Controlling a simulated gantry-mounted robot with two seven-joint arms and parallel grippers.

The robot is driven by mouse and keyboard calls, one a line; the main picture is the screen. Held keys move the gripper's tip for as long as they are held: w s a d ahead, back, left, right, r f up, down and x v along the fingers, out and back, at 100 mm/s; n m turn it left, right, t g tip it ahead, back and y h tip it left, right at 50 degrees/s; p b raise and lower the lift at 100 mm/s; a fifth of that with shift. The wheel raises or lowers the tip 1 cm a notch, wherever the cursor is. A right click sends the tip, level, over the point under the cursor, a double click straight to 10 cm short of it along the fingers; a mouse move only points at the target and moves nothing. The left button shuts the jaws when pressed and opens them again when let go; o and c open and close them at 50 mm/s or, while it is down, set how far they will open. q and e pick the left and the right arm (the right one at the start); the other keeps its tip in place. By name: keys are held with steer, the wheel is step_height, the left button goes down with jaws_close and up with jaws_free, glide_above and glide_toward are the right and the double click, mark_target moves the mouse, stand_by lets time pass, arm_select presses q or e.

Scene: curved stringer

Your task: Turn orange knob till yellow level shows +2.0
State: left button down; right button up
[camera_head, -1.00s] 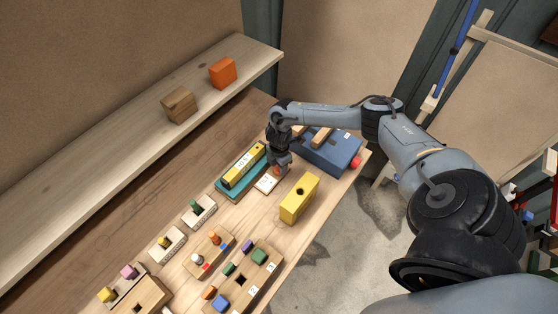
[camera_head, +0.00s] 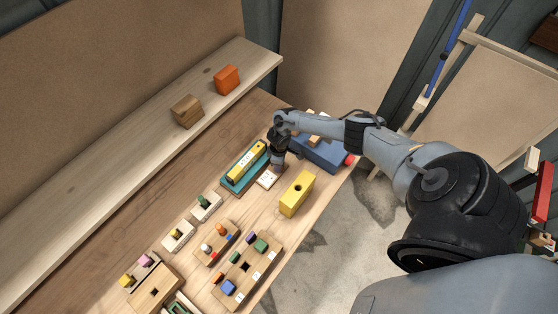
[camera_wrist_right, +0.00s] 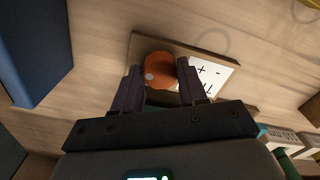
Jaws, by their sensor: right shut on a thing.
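The orange knob (camera_wrist_right: 160,68) sits on a small plate with a white label (camera_wrist_right: 208,75) marked "+" and "-" in the right wrist view. My right gripper (camera_wrist_right: 160,82) has one finger on each side of the knob and is shut on it. In the head view the gripper (camera_head: 276,168) is above the labelled plate (camera_head: 267,179) and hides the knob. The yellow level (camera_head: 246,161) lies in a teal holder (camera_head: 228,186) to the left of the gripper. Its reading is too small to make out. My left gripper is not in view.
A blue box (camera_head: 322,156) stands close behind and right of the gripper. A yellow block with a hole (camera_head: 297,194) stands in front of it. Boards with several coloured pegs (camera_head: 215,241) fill the near bench. A shelf (camera_head: 130,160) runs along the left.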

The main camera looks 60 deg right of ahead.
steer(key=shift+m+p, duration=0.3)
steer(key=shift+m, duration=0.2)
steer(key=o, duration=1.1)
steer(key=shift+c, duration=0.2)
steer(key=shift+r, duration=0.15)
step_height(320, 180, up, 11)
steer(key=p, duration=0.1)
steer(key=shift+f, duration=0.2)
